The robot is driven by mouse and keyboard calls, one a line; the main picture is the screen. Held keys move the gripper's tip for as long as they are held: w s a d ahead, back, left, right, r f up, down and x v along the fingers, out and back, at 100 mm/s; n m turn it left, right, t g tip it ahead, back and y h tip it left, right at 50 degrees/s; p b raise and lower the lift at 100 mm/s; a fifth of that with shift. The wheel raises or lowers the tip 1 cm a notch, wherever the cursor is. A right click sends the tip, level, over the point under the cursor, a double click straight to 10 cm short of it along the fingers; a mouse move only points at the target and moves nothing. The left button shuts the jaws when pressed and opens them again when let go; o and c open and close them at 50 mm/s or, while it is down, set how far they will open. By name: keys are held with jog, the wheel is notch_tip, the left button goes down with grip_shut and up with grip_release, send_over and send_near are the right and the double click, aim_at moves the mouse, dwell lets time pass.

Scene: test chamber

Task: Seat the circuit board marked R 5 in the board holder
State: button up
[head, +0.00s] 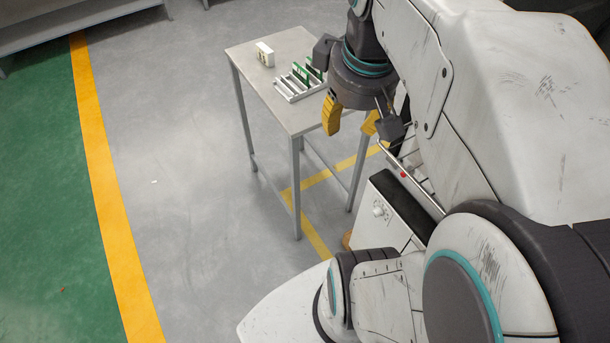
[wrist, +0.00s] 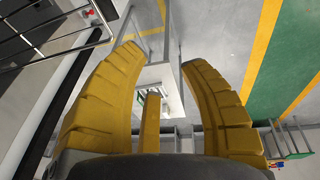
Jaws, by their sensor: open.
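The board holder (head: 291,95) is a pale slotted rack on the small grey table. Green circuit boards (head: 301,73) stand upright at its far side; I cannot read any marking, so I cannot tell which is R 5. A small white block (head: 265,48) with yellow-green parts on its front stands further back on the table. My gripper (head: 351,122) has yellow fingers spread apart, with nothing seen between them, above and near the table's right edge. In the wrist view my gripper (wrist: 163,58) is also open, and the holder shows only small and partly hidden beyond the fingers.
The table (head: 252,78) has bare top at its left and front, and thin legs below. A grey bench (head: 70,22) stands at the far upper left.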

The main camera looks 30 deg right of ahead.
jog(key=s+a+f+t+y, duration=0.1)
jog(key=s+a+f+t, duration=0.1)
jog(key=a+f, duration=0.4)
jog(key=s+a, duration=0.1)
jog(key=a, duration=0.2)
jog(key=shift+s+a+f, duration=0.2)
jog(key=shift+a+f, duration=0.2)
jog(key=shift+f+b, duration=0.6)
jog(key=shift+f, duration=0.1)
